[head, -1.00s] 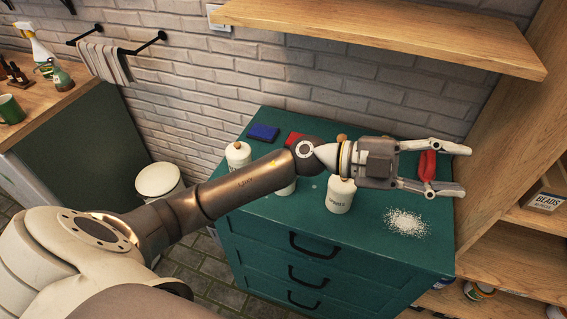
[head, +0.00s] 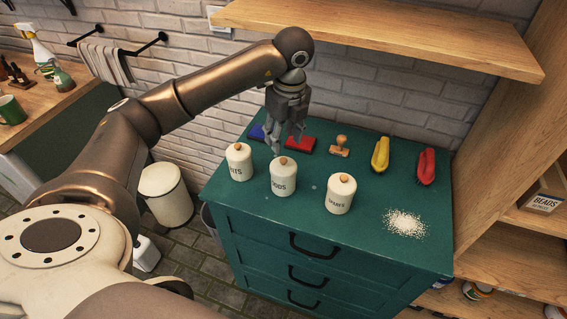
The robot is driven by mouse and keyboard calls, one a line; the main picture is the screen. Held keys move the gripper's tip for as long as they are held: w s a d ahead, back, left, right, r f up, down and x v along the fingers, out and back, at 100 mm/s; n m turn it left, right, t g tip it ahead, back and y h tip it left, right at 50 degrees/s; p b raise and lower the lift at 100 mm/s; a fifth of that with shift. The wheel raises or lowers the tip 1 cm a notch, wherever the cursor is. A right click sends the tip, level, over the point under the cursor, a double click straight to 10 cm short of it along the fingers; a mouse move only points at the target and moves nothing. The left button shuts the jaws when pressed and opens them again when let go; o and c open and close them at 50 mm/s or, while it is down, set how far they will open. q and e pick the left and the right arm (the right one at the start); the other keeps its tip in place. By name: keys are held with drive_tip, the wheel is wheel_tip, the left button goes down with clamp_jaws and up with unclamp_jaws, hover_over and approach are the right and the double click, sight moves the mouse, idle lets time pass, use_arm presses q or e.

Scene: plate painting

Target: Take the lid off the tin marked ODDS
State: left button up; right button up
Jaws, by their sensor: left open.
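The tin marked ODDS (head: 284,184) is the middle one of three cream tins on the green chest. Its lid (head: 282,164) with a wooden knob is on it. My left gripper (head: 287,146) points down just above and behind that lid in the picture, open with nothing between its fingers. Whether a finger touches the knob I cannot tell. One cream tin (head: 239,166) stands to its left and another (head: 339,197) to its right, both with lids on. My right gripper is not in view.
Behind the tins lie a blue pad (head: 256,132), a red pad (head: 301,145), a wooden stamp (head: 339,149), and a yellow (head: 380,154) and a red (head: 427,166) long object. White grains (head: 405,223) are spread at the right. A wooden shelf (head: 390,38) overhangs the back.

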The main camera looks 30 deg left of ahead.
sight(283, 160)
use_arm(q)
drive_tip(key=f, duration=0.3)
drive_tip(key=shift+w+a+f+p, duration=0.1)
drive_tip(key=shift+a+p, duration=0.1)
drive_tip(key=shift+p, duration=0.1)
drive_tip(key=f+p, duration=0.1)
drive_tip(key=f, duration=0.1)
drive_tip(key=f+p, duration=0.1)
drive_tip(key=f, duration=0.1)
drive_tip(key=shift+w+f+p, duration=0.2)
drive_tip(key=shift+f+p, duration=0.1)
drive_tip(key=shift+p, duration=0.1)
drive_tip(key=shift+f, duration=0.4)
clamp_jaws()
